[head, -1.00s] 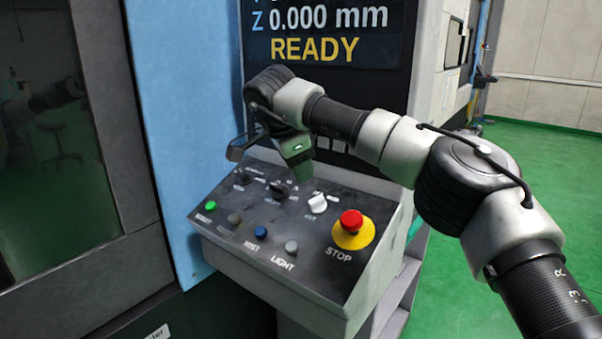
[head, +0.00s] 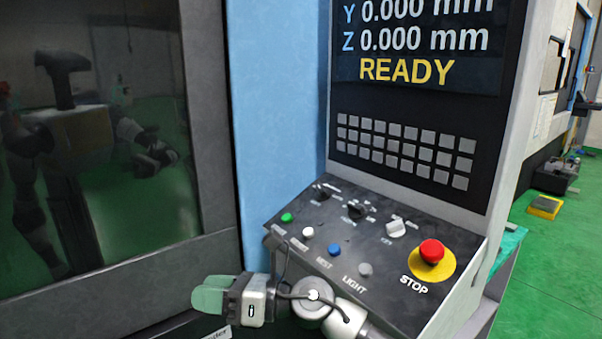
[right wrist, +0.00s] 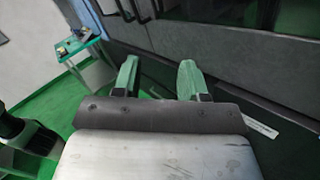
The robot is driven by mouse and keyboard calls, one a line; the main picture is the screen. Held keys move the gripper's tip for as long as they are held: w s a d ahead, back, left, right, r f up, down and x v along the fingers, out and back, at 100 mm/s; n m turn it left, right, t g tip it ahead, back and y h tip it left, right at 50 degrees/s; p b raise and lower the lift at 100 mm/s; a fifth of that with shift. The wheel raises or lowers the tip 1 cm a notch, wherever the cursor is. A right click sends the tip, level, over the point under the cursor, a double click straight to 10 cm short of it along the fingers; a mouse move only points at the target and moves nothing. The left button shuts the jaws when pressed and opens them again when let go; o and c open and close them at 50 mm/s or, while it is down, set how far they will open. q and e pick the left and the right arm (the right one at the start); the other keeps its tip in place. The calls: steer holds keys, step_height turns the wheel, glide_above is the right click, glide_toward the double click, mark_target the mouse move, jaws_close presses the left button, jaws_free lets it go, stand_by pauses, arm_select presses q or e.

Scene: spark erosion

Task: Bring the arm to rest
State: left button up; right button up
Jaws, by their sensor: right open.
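My right gripper (head: 206,296) is low in the head view, in front of and below the front edge of the control panel (head: 385,290). Its green fingers point left and it appears clear of the panel. In the right wrist view the two green fingers (right wrist: 157,75) stand apart with nothing between them. Part of my right arm (head: 350,325) shows at the bottom edge of the head view; the rest is out of frame. My left gripper is not in view.
The panel carries a red stop button (head: 432,251), knobs and several small buttons. Above it a screen (head: 415,40) reads READY. A dark machine window (head: 95,150) is at left. A teal-topped table (right wrist: 78,47) shows in the wrist view.

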steer(key=w+d+m+t+h, duration=0.25)
steer(key=d+m+t, duration=0.75)
steer(key=m+t, duration=0.85)
steer(key=s+d+f+m+g+h, duration=0.3)
steer(key=d+f+m+h, duration=0.45)
steer(key=m, duration=0.35)
steer(key=s+d+f+m+g+h, duration=0.2)
steer(key=s+d+f+m+h, duration=0.1)
steer(key=d+f+m+h, duration=0.55)
steer(key=s+d+f+m+g, duration=0.3)
steer(key=s+f+g, duration=0.1)
steer(key=s, duration=0.4)
steer(key=s+d+f+m+g, duration=0.3)
steer(key=s, duration=0.4)
steer(key=s+d+f+m+g, duration=0.3)
steer(key=s+f+g, duration=0.1)
steer(key=s, duration=0.4)
step_height(320, 180, down, 25)
steer(key=g, duration=0.2)
steer(key=s+d+f, duration=0.3)
steer(key=s+f, duration=1.3)
steer(key=shift+s+f+g, duration=0.35)
steer(key=shift+s+f, duration=0.05)
